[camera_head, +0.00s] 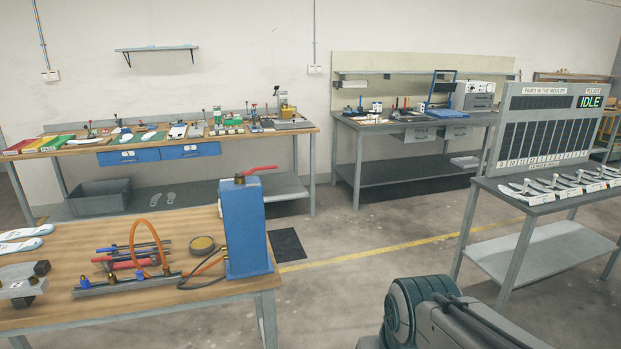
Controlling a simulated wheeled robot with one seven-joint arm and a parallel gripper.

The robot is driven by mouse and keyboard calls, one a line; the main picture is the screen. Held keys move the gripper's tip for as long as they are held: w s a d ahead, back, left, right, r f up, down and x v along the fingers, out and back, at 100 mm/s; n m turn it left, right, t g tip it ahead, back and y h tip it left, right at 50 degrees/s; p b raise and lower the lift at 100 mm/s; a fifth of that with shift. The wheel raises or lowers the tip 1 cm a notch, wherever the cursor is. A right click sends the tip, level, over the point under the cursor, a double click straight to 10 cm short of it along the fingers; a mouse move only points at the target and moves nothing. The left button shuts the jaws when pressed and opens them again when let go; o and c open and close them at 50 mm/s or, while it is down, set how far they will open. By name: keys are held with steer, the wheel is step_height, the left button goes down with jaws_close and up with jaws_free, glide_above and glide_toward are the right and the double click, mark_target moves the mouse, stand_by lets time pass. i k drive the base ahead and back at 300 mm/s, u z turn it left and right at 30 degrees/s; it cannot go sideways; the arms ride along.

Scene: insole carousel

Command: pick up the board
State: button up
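The only thing I can clearly read as a board is an upright grey panel (545,128). It stands at the back of a grey table at the right and is headed "PAIRS IN THE MOULDS". It has a row of dark slots, numbers below them and a green "IDLE" display (591,102). I cannot tell whether this is the board of the task. My gripper is out of view; only a teal and grey part of my arm shows at the bottom right, in front of the panel's table and apart from it.
A wooden-top table (130,312) at front left carries a blue upright block (245,228), an orange hose (148,222) and tools. Several white pieces lie on the right table (540,207). Two workbenches line the back wall. The floor (360,240) between is open, with a yellow line.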

mark_target(378, 120)
steer(key=z, duration=0.6)
steer(key=i, duration=1.75)
steer(key=z, duration=0.45)
steer(key=i, duration=2.1)
steer(key=u, duration=0.55)
steer(key=i, duration=1.3)
steer(key=u, duration=0.4)
